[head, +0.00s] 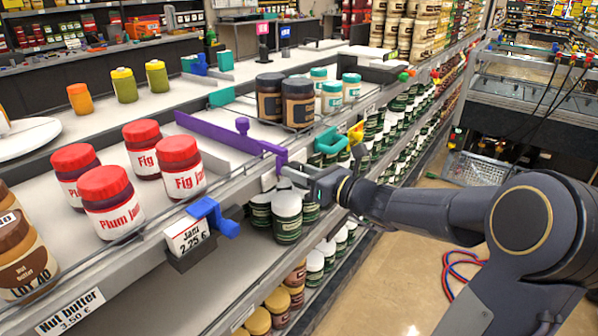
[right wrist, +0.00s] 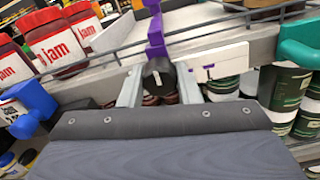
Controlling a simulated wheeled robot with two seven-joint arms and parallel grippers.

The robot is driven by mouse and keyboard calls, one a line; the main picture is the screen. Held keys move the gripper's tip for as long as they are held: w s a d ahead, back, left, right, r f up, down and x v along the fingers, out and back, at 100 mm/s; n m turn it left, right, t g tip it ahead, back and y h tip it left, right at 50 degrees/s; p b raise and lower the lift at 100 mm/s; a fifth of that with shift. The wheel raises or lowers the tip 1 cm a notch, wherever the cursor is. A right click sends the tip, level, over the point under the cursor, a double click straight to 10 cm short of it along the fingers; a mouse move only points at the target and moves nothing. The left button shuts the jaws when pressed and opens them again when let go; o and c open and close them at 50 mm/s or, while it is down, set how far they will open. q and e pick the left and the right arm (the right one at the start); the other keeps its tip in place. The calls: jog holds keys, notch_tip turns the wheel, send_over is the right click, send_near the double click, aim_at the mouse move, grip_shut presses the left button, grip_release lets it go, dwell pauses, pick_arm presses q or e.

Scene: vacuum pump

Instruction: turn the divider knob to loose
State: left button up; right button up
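My right gripper (head: 284,172) is at the divider's front end. In the right wrist view its fingers (right wrist: 160,84) stand on both sides of the knob, very close; I cannot tell whether they touch it. My left gripper is out of view.
Red-lidded jam jars (head: 178,168) stand left of the divider, dark jars (head: 298,102) right of it. A blue clip (head: 212,216) with a price tag and a teal clip (head: 330,142) sit on the front rail. Green-labelled jars (head: 287,215) fill the shelf below. The aisle is open at right.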

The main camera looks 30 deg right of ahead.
jog(key=c, duration=0.4)
jog(key=shift+f+n+b, duration=0.2)
jog(key=shift+n+b, duration=0.7)
jog(key=shift+b, duration=0.3)
jog(key=n+b, duration=1.1)
jog(key=b, duration=0.1)
jog(key=shift+b, duration=0.4)
jog(key=shift+d+r+n+b, duration=0.1)
jog(key=shift+r+n+b, duration=0.1)
jog(key=shift+n+b, duration=1.15)
jog(key=shift+n, duration=0.35)
jog(key=o, duration=1)
jog(key=shift+c, duration=0.2)
jog(key=p+v, duration=0.1)
jog(key=v, duration=0.6)
jog(key=shift+s+d, duration=0.15)
jog(key=shift+s, duration=0.2)
